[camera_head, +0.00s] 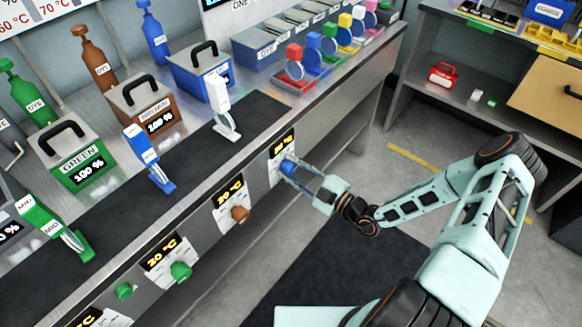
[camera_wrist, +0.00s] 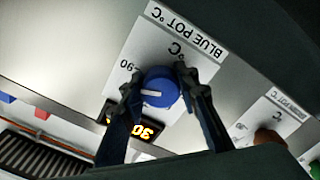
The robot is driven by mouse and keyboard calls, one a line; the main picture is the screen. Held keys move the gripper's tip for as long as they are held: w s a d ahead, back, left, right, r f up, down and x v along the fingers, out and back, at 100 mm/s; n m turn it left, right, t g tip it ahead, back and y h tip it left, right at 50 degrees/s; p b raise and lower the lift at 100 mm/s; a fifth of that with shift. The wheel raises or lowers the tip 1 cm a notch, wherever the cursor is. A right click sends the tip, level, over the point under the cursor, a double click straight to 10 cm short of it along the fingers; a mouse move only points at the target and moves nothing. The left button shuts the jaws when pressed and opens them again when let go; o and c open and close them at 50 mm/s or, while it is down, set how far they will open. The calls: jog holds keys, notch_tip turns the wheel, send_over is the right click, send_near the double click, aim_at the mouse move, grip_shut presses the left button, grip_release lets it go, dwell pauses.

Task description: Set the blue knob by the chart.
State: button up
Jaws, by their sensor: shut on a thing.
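The blue knob (camera_head: 288,167) sits on the front panel of the bench, below a dark display (camera_head: 283,143) whose digits are too small to read. My gripper (camera_head: 296,172) reaches it from the right and is shut on it. In the wrist view the blue knob (camera_wrist: 160,88) is between the two fingertips, with a white pointer mark on its face toward the left. Its label plate (camera_wrist: 190,40) reads "BLUE POT °C" upside down, with "90" near the knob. The display (camera_wrist: 140,128) is partly hidden by a finger. Part of a chart (camera_head: 38,14) with "60 °C" and "70 °C" shows at top left.
A brown knob (camera_head: 240,214) and green knobs (camera_head: 181,271) line the same panel to the left. Pots, dye bottles and clamp-like stands are on the bench above. A shelf unit (camera_head: 470,70) stands at right. Floor is open in front of the panel.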

jog(key=shift+s+m, duration=0.1)
jog(key=shift+m, duration=1)
jog(key=o, duration=1.2)
jog(key=v, duration=1.2)
jog(key=shift+f, duration=0.1)
